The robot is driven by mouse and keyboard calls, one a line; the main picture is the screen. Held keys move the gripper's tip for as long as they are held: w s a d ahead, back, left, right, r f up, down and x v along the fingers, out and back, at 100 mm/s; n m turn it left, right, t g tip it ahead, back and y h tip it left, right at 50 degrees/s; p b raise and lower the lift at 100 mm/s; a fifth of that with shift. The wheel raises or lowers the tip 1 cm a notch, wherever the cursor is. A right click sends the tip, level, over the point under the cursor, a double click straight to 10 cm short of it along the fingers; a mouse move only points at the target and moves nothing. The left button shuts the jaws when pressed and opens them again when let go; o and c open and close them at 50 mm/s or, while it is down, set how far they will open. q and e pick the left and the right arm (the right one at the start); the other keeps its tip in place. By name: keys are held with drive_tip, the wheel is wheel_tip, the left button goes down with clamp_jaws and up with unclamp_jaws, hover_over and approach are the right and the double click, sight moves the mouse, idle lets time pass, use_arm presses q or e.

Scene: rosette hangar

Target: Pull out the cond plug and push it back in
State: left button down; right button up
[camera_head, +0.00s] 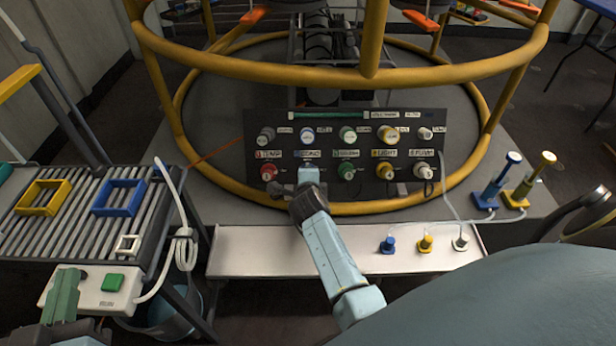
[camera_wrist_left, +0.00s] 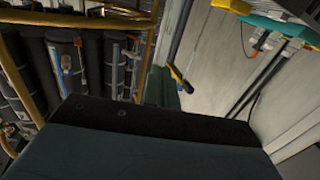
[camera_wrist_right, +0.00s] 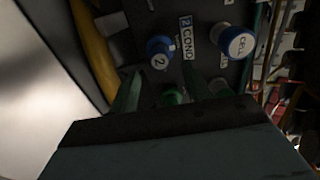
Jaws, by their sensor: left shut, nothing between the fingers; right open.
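The blue cond plug (camera_wrist_right: 160,50), marked 2, sits at the dark panel (camera_head: 330,200) beside its COND label (camera_wrist_right: 187,38) in the right wrist view. In the head view my right arm covers it. My right gripper (camera_wrist_right: 165,92) is open in front of the panel; the plug lies beyond the fingertips, not between them. My left gripper (camera_head: 65,292) is shut and empty above the white box at lower left.
A red plug (camera_head: 268,171) and yellow plug (camera_head: 385,170) share the row; the CELL knob (camera_wrist_right: 236,42) is close to the cond plug. A yellow ring rail (camera_head: 250,72) surrounds the panel. A roller table (camera_head: 80,235) stands left.

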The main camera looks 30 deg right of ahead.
drive_tip(key=b+x, duration=0.3)
drive_tip(key=x, duration=0.2)
drive_tip(key=shift+s, duration=0.1)
use_arm(q)
drive_tip(key=s+r+t+h+b, duration=0.1)
drive_tip(key=s+r+t, duration=0.3)
drive_tip(key=r+t, duration=0.4)
drive_tip(key=shift+d+r+t+h, duration=0.15)
drive_tip(key=shift+r+t+h, duration=0.25)
drive_tip(key=shift+r+h, duration=0.55)
use_arm(e)
drive_tip(key=shift+x, duration=0.75)
use_arm(q)
drive_tip(key=shift+r+p, duration=0.5)
drive_tip(key=shift+r, duration=0.05)
drive_tip(key=shift+r+p, duration=0.3)
use_arm(e)
drive_tip(key=shift+c, duration=0.2)
clamp_jaws()
use_arm(q)
drive_tip(key=shift+w+f, duration=0.1)
